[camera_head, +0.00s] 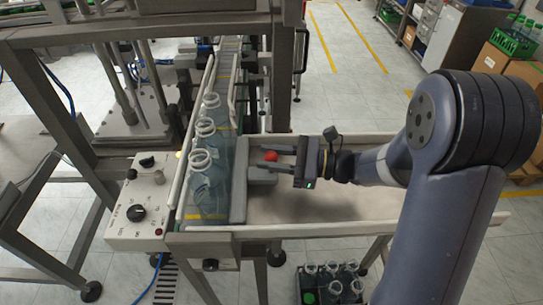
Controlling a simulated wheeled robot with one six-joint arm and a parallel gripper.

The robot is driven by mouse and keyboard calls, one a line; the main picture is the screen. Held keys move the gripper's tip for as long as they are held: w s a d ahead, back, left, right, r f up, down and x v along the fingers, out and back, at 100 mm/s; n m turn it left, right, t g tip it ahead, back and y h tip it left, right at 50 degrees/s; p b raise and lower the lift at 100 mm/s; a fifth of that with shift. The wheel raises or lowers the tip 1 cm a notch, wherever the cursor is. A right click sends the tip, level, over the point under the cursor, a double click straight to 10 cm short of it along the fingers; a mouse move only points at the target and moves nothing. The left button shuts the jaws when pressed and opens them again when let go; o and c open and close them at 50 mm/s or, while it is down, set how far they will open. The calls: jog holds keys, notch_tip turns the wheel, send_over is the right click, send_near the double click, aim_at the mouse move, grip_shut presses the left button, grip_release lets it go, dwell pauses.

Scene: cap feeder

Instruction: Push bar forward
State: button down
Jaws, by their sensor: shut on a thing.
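The grey push bar (239,185) stands lengthwise across the near end of the conveyor channel, close beside the clear bottles (206,175). A grey handle block (262,173) sticks out from its right side, near a red knob (271,156). My gripper (272,168) comes in from the right, with its fingers on either side of the handle, and is shut on it. The exact contact is partly hidden by the fingers. Several upright clear bottles stand in a row left of the bar, on the conveyor (228,62).
A control box (140,205) with knobs and a red button stands left of the channel. The tray floor (340,206) right of the bar is bare. A crate (313,297) of bottles sits below the front edge. A machine frame (150,28) rises at back left.

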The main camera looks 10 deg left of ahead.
jog(key=shift+s+a, duration=0.25)
jog(key=shift+a, duration=0.8)
jog(key=c, duration=1.1)
grip_release()
jog(key=shift+c, duration=0.2)
jog(key=shift+d, duration=0.1)
jog(key=d+b, duration=0.1)
jog(key=d, duration=0.4)
jog(key=d+b, duration=0.1)
jog(key=d, duration=0.4)
jog(key=shift+w+d, duration=0.2)
jog(key=shift+d, duration=0.15)
jog(key=shift+a, duration=0.15)
